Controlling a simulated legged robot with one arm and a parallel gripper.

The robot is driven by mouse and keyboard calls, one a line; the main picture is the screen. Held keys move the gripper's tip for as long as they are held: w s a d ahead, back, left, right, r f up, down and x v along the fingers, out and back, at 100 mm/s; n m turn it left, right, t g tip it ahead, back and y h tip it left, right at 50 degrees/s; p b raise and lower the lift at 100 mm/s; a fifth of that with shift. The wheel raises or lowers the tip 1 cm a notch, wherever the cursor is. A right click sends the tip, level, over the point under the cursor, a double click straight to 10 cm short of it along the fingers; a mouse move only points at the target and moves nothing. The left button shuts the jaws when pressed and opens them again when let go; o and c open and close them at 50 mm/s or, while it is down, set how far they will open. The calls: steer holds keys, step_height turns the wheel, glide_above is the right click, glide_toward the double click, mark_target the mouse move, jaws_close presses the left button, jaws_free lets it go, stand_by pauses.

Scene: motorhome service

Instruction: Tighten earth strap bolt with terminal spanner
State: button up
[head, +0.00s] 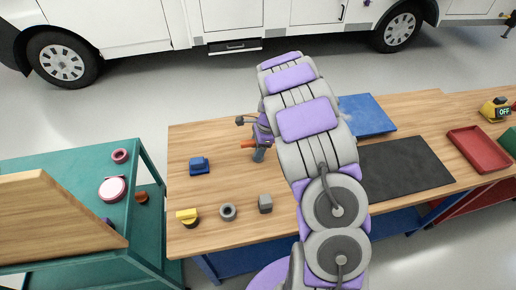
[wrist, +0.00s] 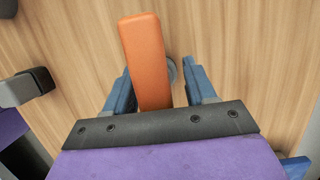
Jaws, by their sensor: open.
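An orange-handled tool (head: 248,144), which looks like the terminal spanner, is at the wooden bench beside my gripper (head: 262,132). My arm hides much of the gripper in the head view. In the wrist view the orange handle (wrist: 146,60) lies between the two blue fingers of my open gripper (wrist: 157,70). A gap shows between the handle and the right finger; contact on the left is unclear. A small grey round part shows behind the handle. I cannot make out the earth strap bolt in either view.
The wooden bench (head: 225,170) holds a blue block (head: 199,166), a yellow-topped part (head: 188,216), a grey ring (head: 228,212) and a grey block (head: 265,203). Right of my arm are a blue panel (head: 368,114), a dark mat (head: 405,166) and a red tray (head: 479,149). A teal cart (head: 75,170) stands left.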

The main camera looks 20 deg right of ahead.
jaws_close()
stand_by(0.5)
steer(key=shift+r, duration=0.1)
step_height(320, 180, up, 10)
steer(key=p, duration=0.3)
steer(key=c, duration=0.5)
jaws_free()
jaws_close()
